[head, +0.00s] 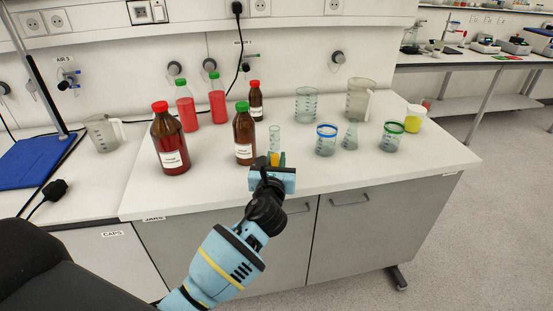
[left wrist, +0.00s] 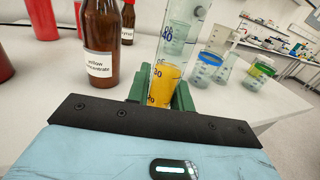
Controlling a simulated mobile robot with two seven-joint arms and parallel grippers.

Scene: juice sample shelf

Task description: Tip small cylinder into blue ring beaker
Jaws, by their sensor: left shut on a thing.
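The small cylinder (head: 275,138) is a tall clear tube with orange-yellow liquid in its lower part. It stands about upright between the fingers of my left gripper (head: 275,161), near the counter's front edge. In the left wrist view the green fingers (left wrist: 161,94) are shut on the cylinder (left wrist: 164,80) around its lower part. Its base is hidden, so I cannot tell whether it touches the counter. The blue ring beaker (head: 326,142) stands upright to the right, apart from the cylinder. It also shows in the left wrist view (left wrist: 204,72). My right gripper is not in view.
A brown bottle with a green cap (head: 244,136) stands close left of the cylinder. A clear flask (head: 350,137) and a green ring beaker (head: 391,138) stand right of the blue ring beaker. A larger beaker (head: 306,104) stands behind. The counter's front right (head: 390,168) is clear.

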